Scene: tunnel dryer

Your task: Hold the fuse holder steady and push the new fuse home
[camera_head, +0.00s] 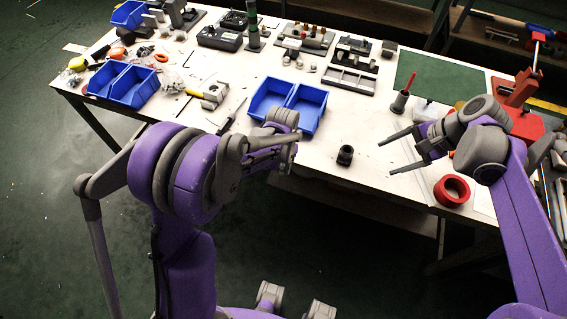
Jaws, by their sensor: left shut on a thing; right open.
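My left gripper (291,150) is over the front part of the table, just in front of the blue bins. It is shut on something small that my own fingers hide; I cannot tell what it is. A small black upright piece (345,156) stands on the table between my two grippers, apart from both. I cannot tell whether it is the fuse holder. My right gripper (390,154) is open and empty to the right of the black piece, with its fingers pointing left. I cannot make out a fuse at this size.
The white table (330,185) is bare around the black piece. A twin blue bin (310,108) stands behind my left gripper. A red tape roll (452,190) lies near the front edge at right. A red vise (522,125) stands at the right end. Fixtures and tools fill the back.

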